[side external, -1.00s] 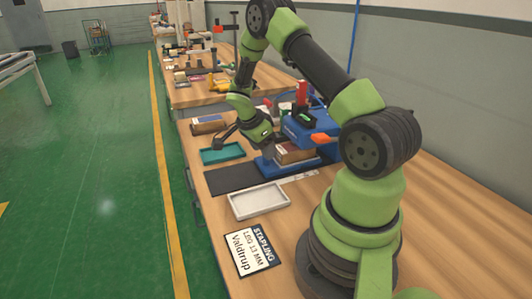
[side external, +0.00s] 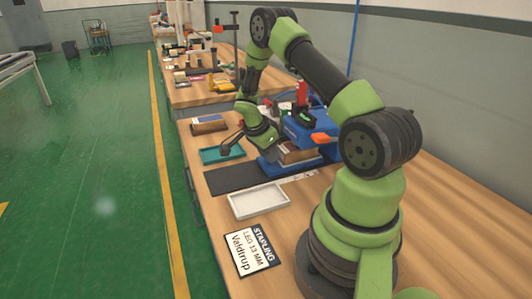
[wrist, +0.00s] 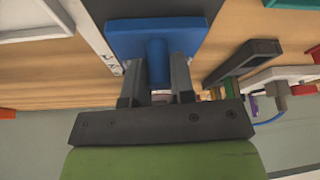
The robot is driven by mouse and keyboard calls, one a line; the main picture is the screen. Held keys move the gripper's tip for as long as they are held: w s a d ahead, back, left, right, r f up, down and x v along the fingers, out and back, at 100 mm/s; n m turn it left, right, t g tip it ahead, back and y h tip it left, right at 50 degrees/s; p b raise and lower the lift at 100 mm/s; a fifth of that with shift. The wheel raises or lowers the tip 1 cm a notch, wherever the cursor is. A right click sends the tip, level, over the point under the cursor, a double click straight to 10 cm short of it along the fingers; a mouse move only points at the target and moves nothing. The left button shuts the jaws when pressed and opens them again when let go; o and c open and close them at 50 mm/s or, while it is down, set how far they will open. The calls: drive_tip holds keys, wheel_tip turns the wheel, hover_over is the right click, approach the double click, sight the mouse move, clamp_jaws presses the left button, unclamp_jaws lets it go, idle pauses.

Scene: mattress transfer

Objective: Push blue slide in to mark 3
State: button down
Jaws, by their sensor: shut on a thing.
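The blue slide (side external: 270,168) lies low on the bench at the front of a blue stapling machine (side external: 302,128). A brown block (side external: 297,155) sits on it, partly hidden by my arm. In the wrist view the blue plate of the slide (wrist: 185,32) carries a round blue handle (wrist: 157,65). My gripper (wrist: 158,72) is shut on this handle, one finger on each side. In the side view my gripper (side external: 277,147) is at the slide's near-left end. A white marked strip (side external: 300,177) lies beside the slide; its marks are too small to read.
A dark mat (side external: 235,179) lies left of the slide. An empty white tray (side external: 258,201) and a teal tray (side external: 222,154) stand on either side of the mat. A sign (side external: 252,249) lies at the bench's front. A brown block (side external: 208,127) lies farther back.

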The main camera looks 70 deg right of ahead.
drive_tip(key=shift+s+d, duration=1)
drive_tip(key=c, duration=1)
unclamp_jaws()
drive_tip(key=shift+a+r, duration=0.1)
drive_tip(key=v, duration=0.9)
drive_tip(key=shift+w+a+r, duration=0.15)
drive_tip(key=shift+w+r, duration=0.05)
drive_tip(key=shift+r, duration=0.1)
